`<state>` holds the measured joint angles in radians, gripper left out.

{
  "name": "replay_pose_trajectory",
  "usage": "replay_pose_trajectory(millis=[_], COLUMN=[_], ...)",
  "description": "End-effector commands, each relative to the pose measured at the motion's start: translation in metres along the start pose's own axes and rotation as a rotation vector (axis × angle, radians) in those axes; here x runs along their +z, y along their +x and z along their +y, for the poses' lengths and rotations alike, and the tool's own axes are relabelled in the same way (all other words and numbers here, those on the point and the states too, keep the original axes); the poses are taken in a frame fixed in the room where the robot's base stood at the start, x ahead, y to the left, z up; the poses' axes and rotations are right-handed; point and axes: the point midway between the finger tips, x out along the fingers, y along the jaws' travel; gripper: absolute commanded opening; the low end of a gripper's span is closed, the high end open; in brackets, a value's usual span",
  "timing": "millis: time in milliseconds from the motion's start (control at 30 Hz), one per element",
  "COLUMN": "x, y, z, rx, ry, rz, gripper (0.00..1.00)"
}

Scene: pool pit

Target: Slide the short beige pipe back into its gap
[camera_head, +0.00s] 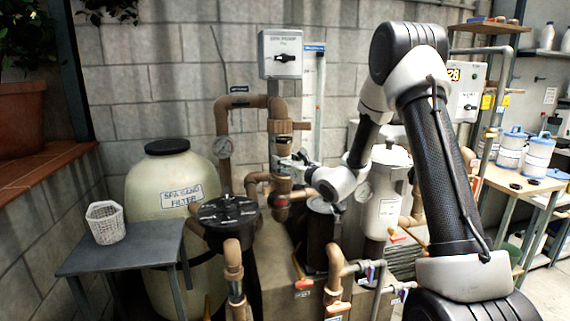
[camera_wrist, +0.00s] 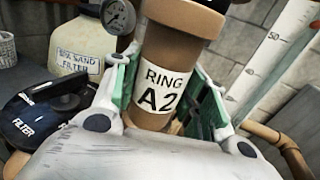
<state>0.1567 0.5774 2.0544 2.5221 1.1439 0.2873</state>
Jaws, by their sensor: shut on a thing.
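The short beige pipe (camera_wrist: 163,60) carries a white label reading "RING A2" and has a wide collar at its top in the wrist view. My gripper (camera_wrist: 160,95) is shut on it, with one green-backed finger on each side. In the head view my gripper (camera_head: 288,164) reaches in from the right to the upright beige pipework under the grey "SPA PUMP" box. The held pipe looks roughly upright and in line with the pipework there. Its lower end is hidden behind my gripper in the wrist view, so I cannot tell whether it is seated.
The beige sand filter tank (camera_head: 168,192) stands left, with a black-lidded filter pot (camera_head: 228,212) before it. A grey table (camera_head: 120,255) holds a white basket (camera_head: 105,222). A pressure gauge (camera_wrist: 118,16) is close left of the held pipe. A clear scaled tube is behind right.

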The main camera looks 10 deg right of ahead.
Motion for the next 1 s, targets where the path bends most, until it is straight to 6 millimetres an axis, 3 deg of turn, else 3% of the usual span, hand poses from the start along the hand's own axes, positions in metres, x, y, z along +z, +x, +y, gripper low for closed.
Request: replay_pose_trajectory(millis=[1000], x=[0.0], y=[0.014], z=[-0.006], rx=[0.0], ry=[-0.001], rz=[-0.001], gripper=[0.22])
